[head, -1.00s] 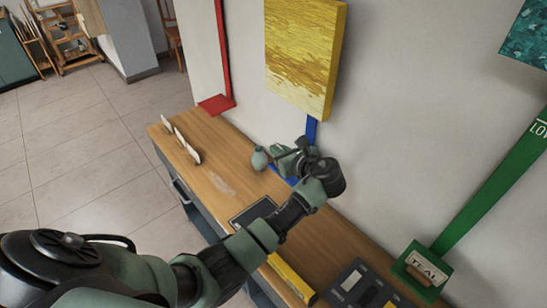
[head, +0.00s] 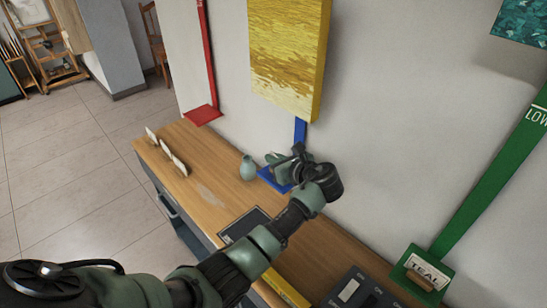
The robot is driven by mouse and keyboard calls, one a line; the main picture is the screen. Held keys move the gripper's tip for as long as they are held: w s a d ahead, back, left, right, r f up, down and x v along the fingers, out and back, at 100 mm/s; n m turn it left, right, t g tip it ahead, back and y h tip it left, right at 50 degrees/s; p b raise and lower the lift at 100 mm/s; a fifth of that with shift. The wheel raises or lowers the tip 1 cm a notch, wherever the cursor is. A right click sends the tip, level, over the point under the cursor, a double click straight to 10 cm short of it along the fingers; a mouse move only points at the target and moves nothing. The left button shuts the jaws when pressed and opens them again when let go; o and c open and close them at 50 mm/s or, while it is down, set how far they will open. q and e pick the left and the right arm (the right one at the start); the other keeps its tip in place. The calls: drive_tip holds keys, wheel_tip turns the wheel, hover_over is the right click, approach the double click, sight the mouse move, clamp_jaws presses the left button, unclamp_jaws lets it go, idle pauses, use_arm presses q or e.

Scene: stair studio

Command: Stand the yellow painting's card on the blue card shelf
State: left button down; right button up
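The yellow painting (head: 288,50) hangs on the wall. Below it a blue strip (head: 300,131) runs down to the blue card shelf (head: 268,176), a small ledge just above the wooden bench. My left gripper (head: 280,163) is at this ledge and covers much of it. Its fingers are small and dark here, and I cannot tell whether they are open or hold a card. No card shows on the visible part of the blue ledge. Pale cards (head: 179,163) stand edge-on at the bench's far left end; their writing cannot be read. My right gripper is not in view.
A red shelf (head: 203,115) is empty. A green shelf (head: 421,272) holds a card reading TEAL (head: 428,270). A dark labelled tray (head: 357,293) lies at front right.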

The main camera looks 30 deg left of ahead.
use_arm(q)
drive_tip(key=shift+f, duration=0.1)
idle(0.4)
drive_tip(key=c, duration=1.5)
unclamp_jaws()
drive_tip(key=shift+c, duration=0.2)
drive_tip(key=b+v, duration=0.1)
drive_tip(key=v, duration=0.6)
drive_tip(key=shift+s+d, duration=0.15)
drive_tip(key=shift+d, duration=0.15)
